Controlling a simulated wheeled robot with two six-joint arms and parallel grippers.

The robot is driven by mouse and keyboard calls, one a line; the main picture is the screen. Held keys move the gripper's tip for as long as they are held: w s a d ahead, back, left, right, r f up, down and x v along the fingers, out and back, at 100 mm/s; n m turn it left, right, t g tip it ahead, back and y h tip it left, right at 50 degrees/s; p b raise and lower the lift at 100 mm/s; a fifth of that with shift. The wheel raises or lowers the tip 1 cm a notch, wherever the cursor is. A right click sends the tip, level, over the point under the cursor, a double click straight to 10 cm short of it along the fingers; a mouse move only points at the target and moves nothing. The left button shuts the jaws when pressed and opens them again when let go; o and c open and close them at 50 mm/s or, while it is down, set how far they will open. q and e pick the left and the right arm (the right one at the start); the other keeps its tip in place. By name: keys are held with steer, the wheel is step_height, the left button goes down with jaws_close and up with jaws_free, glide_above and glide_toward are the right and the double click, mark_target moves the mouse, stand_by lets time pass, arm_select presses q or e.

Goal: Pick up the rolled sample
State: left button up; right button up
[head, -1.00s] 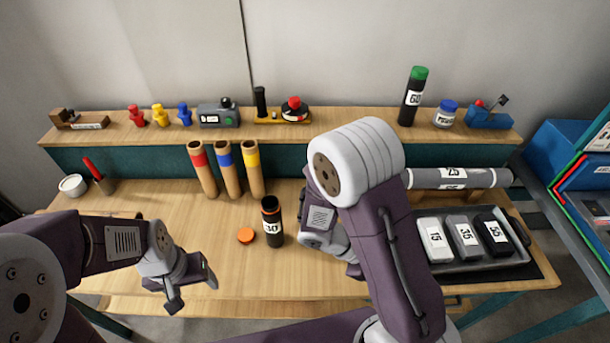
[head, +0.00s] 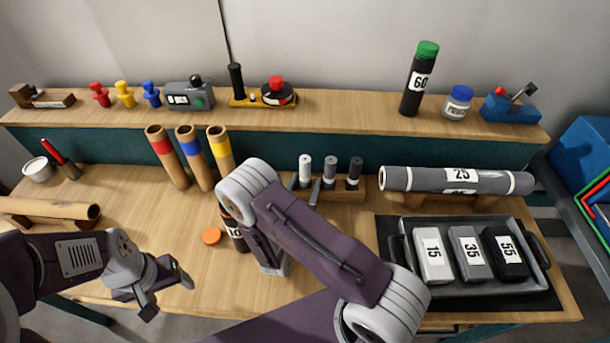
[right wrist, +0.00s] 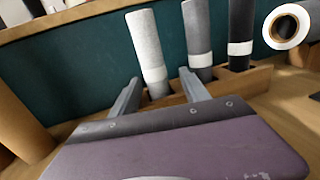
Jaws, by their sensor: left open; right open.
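Three small rolls stand upright in a wooden rack (head: 343,196): a light grey one (head: 305,170), a mid-grey one (head: 329,171) and a black one (head: 353,172), each with a white band. A large grey roll (head: 425,180) labelled 25 lies on supports to their right. My right gripper (right wrist: 158,78) is open; in the right wrist view its fingers point at the rack, with the light grey roll (right wrist: 147,45) between their tips in the picture. Whether they touch it I cannot tell. My left gripper (head: 170,297) is open and empty at the front left.
A black jar (head: 235,238) is partly hidden behind my right arm, with an orange cap (head: 211,236) beside it. Cardboard tubes (head: 193,158) stand left of the rack. A tray (head: 406,270) with blocks 15, 35 and 55 lies at right.

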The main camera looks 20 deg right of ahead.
mark_target(308, 172)
arm_select(q)
steer(key=shift+r, duration=0.3)
arm_select(e)
steer(key=x, duration=0.4)
steer(key=shift+w+d+r, duration=0.1)
steer(key=shift+w, duration=0.35)
steer(key=shift+s, duration=0.1)
steer(key=c, duration=0.4)
jaws_close()
steer(key=shift+r, duration=0.1)
arm_select(q)
step_height(308, 172, up, 2)
steer(key=p, duration=0.3)
steer(key=shift+r, duration=0.25)
arm_select(e)
step_height(308, 172, up, 18)
steer(key=shift+f, duration=0.1)
